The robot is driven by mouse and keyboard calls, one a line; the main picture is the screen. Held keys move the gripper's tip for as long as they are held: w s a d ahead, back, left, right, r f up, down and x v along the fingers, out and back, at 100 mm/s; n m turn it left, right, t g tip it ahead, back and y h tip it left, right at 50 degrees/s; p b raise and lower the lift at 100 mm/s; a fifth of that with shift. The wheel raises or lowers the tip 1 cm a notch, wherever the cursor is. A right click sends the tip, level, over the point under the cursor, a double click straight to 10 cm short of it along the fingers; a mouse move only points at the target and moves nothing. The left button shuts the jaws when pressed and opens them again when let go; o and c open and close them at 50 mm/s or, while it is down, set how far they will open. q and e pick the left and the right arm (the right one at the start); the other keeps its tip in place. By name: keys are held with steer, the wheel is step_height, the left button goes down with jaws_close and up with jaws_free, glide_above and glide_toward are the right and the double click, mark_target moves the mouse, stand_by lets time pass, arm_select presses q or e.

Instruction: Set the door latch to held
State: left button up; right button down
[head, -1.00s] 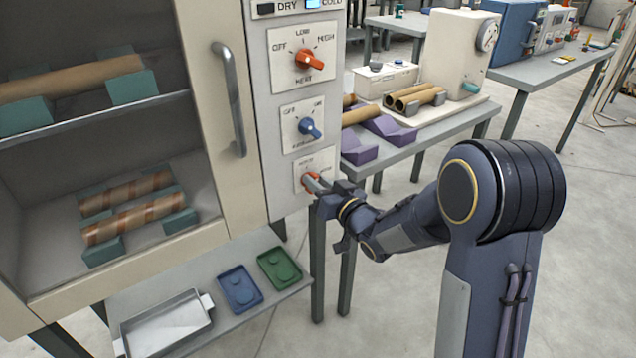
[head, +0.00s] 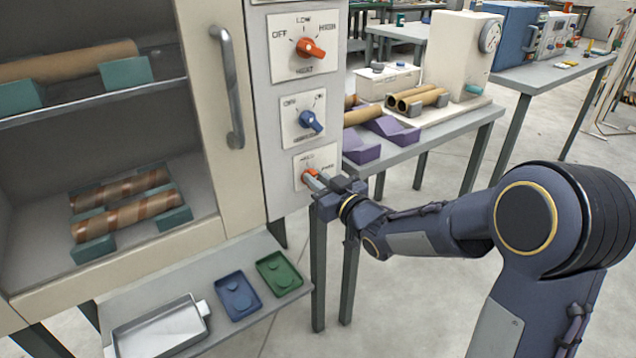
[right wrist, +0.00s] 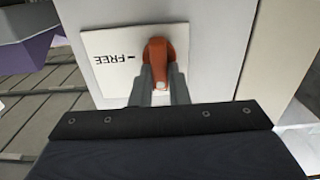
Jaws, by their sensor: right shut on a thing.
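The door latch (head: 310,179) is a small red-orange knob on a white plate, the lowest control on the cabinet's front panel. My right gripper (head: 321,182) is at the latch, its fingers shut on the knob. In the right wrist view the red latch knob (right wrist: 158,60) stands between the grey fingers (right wrist: 160,84). The word FREE with a mark shows on the plate (right wrist: 118,60) to the left of the knob. The knob's exact pointing is partly hidden by the fingers. My left gripper is not in view.
Above the latch are a blue knob (head: 310,121) and an orange heat knob (head: 310,47). The cabinet door handle (head: 230,88) is to the left. Below, a shelf holds a blue tray (head: 238,297), a green tray (head: 279,273) and a metal tray (head: 160,330).

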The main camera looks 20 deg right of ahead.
steer(key=c, duration=1.4)
jaws_free()
steer(key=shift+s, duration=0.1)
steer(key=v, duration=0.7)
steer(key=shift+s+d, duration=0.15)
steer(key=shift+s, duration=0.15)
steer(key=shift+d, duration=0.1)
steer(key=s+d+f+m+g+h, duration=0.3)
steer(key=s+d+m+g+h, duration=0.25)
steer(key=s, duration=0.55)
steer(key=s+a+f+g+y, duration=0.2)
steer(key=s+g, duration=0.1)
steer(key=s, duration=0.6)
steer(key=s+a+f+g+y, duration=0.1)
steer(key=s+a+f+g, duration=0.15)
steer(key=s, duration=0.55)
step_height(320, 180, up, 22)
steer(key=p, duration=2.2)
